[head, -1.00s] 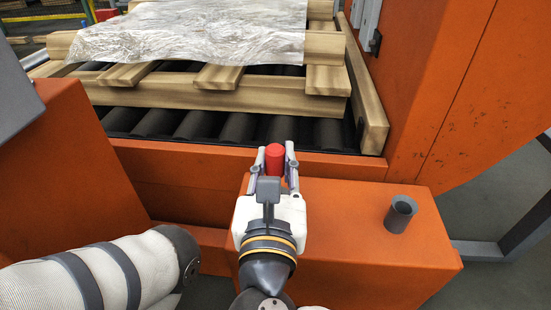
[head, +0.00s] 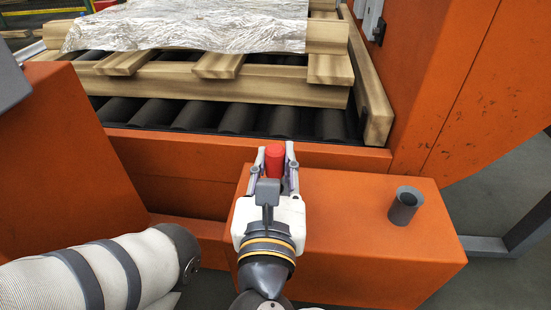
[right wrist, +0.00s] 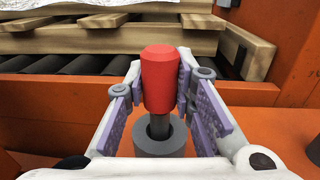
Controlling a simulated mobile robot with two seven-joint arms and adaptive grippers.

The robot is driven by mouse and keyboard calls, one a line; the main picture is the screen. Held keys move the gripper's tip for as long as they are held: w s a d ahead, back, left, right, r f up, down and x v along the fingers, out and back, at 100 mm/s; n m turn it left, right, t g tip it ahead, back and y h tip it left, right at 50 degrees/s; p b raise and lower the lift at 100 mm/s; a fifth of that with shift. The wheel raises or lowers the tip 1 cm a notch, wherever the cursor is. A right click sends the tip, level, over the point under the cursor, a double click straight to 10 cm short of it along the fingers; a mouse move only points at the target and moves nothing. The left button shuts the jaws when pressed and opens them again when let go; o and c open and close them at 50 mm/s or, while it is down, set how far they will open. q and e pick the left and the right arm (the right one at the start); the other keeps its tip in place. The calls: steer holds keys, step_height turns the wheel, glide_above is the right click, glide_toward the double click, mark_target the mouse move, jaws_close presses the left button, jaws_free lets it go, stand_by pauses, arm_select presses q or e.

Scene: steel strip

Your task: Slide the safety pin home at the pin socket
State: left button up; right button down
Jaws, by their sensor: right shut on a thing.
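The safety pin has a red grip (head: 275,160) and a dark shaft. My right gripper (head: 275,170) is shut on the red grip, over the left part of the orange block. In the right wrist view the red grip (right wrist: 159,78) stands upright between the purple finger pads. Its dark shaft (right wrist: 158,126) runs down to the opening of a grey ring (right wrist: 160,147); how deep it sits is hidden. A second, hollow grey cylinder (head: 405,206) stands empty at the block's right end. Which one is the pin socket, I cannot tell. My left gripper is not in view.
The orange block (head: 340,240) adjoins the orange conveyor frame (head: 180,185). Behind it, dark rollers (head: 235,118) carry a wooden pallet (head: 270,82) with a wrapped sheet on top. A tall orange housing (head: 450,90) rises at the right. The block is clear between the gripper and the empty cylinder.

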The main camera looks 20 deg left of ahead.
steer(key=shift+f, duration=0.2)
steer(key=c, duration=1.3)
jaws_free()
steer(key=shift+f, duration=0.1)
steer(key=v, duration=1.2)
